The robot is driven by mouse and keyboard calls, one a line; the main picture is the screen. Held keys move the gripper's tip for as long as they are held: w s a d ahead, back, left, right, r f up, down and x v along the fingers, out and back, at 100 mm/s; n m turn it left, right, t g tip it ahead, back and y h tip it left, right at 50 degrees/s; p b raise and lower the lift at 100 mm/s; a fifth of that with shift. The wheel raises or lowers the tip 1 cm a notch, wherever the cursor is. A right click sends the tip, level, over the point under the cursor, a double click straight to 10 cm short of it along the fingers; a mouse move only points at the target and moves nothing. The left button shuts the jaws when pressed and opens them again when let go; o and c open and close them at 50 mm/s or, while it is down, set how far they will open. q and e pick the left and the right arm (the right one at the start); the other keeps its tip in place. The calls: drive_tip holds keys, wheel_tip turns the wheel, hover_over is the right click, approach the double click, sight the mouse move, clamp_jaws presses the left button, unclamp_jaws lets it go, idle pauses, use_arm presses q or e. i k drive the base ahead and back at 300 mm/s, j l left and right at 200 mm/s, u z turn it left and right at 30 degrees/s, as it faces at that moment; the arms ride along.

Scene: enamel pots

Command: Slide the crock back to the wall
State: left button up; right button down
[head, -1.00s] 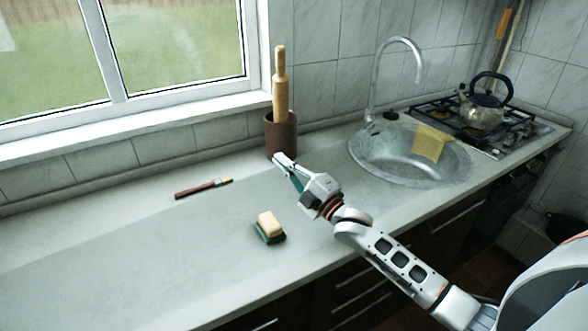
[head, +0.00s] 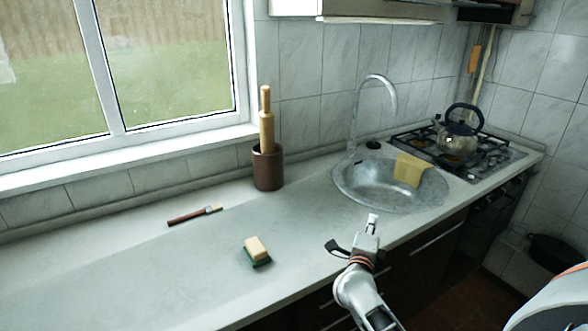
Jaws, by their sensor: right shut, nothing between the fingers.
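The brown crock (head: 268,172) stands upright near the back of the counter, below the right end of the window, with a wooden rolling pin (head: 266,125) standing in it. The tiled wall (head: 303,125) rises behind it; I cannot tell whether the crock touches the low strip along the wall's foot. My right gripper (head: 373,219) is shut and empty over the front part of the counter, in front of the sink and well apart from the crock. My left gripper is not in view.
A brush (head: 195,215) lies left of the crock, and a sponge (head: 257,251) lies in front of it. The sink (head: 360,190) with its tap and a yellow cloth (head: 409,169) is to the right, then the hob with a kettle (head: 459,137). The counter's left is clear.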

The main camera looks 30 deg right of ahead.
sight(268, 169)
drive_tip(key=k+u, duration=0.2)
drive_tip(key=u, duration=0.15)
drive_tip(key=k+j+u, duration=0.1)
drive_tip(key=u, duration=0.25)
drive_tip(key=k+u, duration=0.1)
drive_tip(key=u, duration=1.5)
drive_tip(key=k+l+u, duration=0.1)
drive_tip(key=u, duration=0.25)
drive_tip(key=k+l+u, duration=0.1)
drive_tip(key=u, duration=0.25)
drive_tip(key=k+l+u, duration=0.1)
drive_tip(key=u, duration=0.25)
drive_tip(key=k+l, duration=0.55)
drive_tip(key=k, duration=0.3)
drive_tip(key=k+l, duration=0.15)
drive_tip(key=k, duration=0.3)
drive_tip(key=k+l, duration=0.1)
drive_tip(key=k, duration=0.35)
drive_tip(key=k+l+z, duration=0.2)
drive_tip(key=k, duration=0.7)
drive_tip(key=z, duration=0.9)
drive_tip(key=k, duration=0.05)
